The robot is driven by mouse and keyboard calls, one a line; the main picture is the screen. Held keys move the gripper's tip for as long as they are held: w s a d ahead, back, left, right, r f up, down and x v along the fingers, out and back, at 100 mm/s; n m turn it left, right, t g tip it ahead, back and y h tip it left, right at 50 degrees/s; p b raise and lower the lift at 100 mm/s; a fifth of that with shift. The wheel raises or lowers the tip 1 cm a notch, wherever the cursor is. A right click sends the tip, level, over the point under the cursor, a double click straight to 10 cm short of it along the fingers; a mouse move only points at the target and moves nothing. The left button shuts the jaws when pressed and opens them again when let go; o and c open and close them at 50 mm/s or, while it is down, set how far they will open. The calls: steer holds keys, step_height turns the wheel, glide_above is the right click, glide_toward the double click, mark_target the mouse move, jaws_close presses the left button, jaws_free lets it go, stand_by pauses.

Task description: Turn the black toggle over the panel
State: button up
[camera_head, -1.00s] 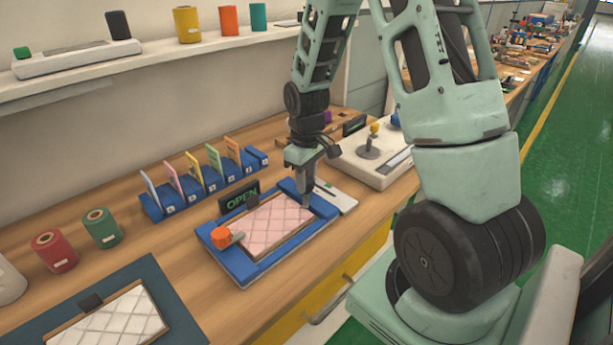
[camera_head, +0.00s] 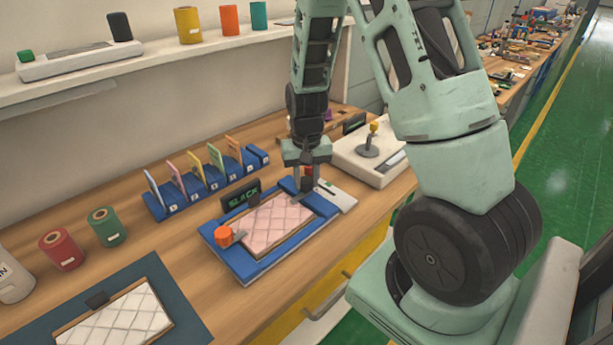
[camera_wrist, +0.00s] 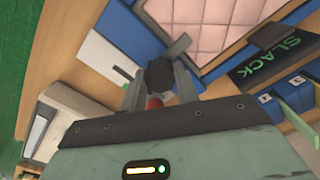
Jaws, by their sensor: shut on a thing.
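The pink quilted panel (camera_head: 278,222) lies in a blue frame (camera_head: 246,268) on the bench. My gripper (camera_head: 303,182) is over the frame's far right end, pointing down. In the wrist view my gripper (camera_wrist: 156,88) is shut on the black toggle (camera_wrist: 158,72), with a finger on each side. A short grey lever (camera_wrist: 179,45) shows beside the toggle, near the panel's edge. A red part shows between the fingers. The toggle is mostly hidden in the head view. The sign (camera_head: 240,197) behind the frame reads SLACK.
An orange knob (camera_head: 223,236) with a grey lever sits at the frame's left end. A blue rack (camera_head: 183,203) of coloured cards stands behind. A white joystick box (camera_head: 368,160) is to the right. A white quilted panel (camera_head: 120,320) lies front left.

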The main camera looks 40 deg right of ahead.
mark_target(306, 180)
steer(key=shift+m, duration=0.3)
steer(key=o, duration=1)
steer(key=shift+c, duration=0.2)
step_height(306, 180, up, 18)
steer(key=shift+f, duration=0.25)
